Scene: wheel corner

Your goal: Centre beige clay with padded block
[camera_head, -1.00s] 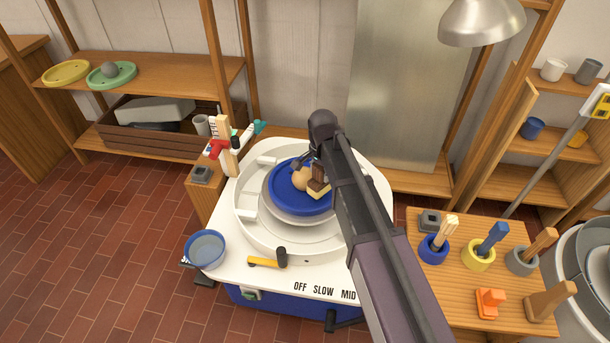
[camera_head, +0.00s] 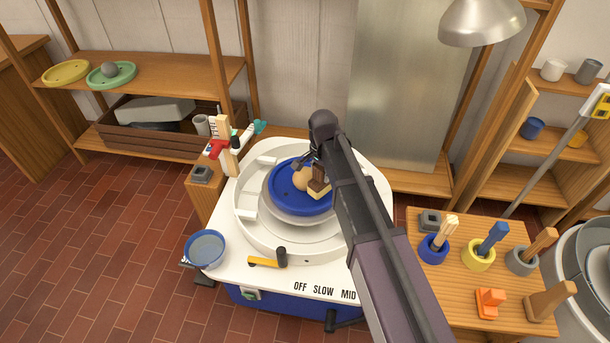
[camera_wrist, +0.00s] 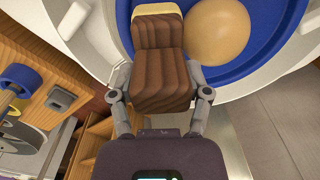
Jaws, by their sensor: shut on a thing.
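The beige clay (camera_head: 300,178) is a round ball on the blue disc (camera_head: 284,197) of the wheel. In the wrist view the clay (camera_wrist: 217,32) lies right of the padded block (camera_wrist: 160,62), off to one side on the blue disc. The block has a brown ridged wooden body and a cream pad at its far end; in the head view its pad (camera_head: 319,190) shows right beside the clay. I cannot tell whether pad and clay touch. My gripper (camera_wrist: 160,92) is shut on the brown body, one finger on each side. My arm hides part of the wheel in the head view.
A white splash pan (camera_head: 262,240) rings the wheel. A side table (camera_head: 455,283) at right holds tools in several coloured holders. A lamp (camera_head: 482,20) hangs above right.

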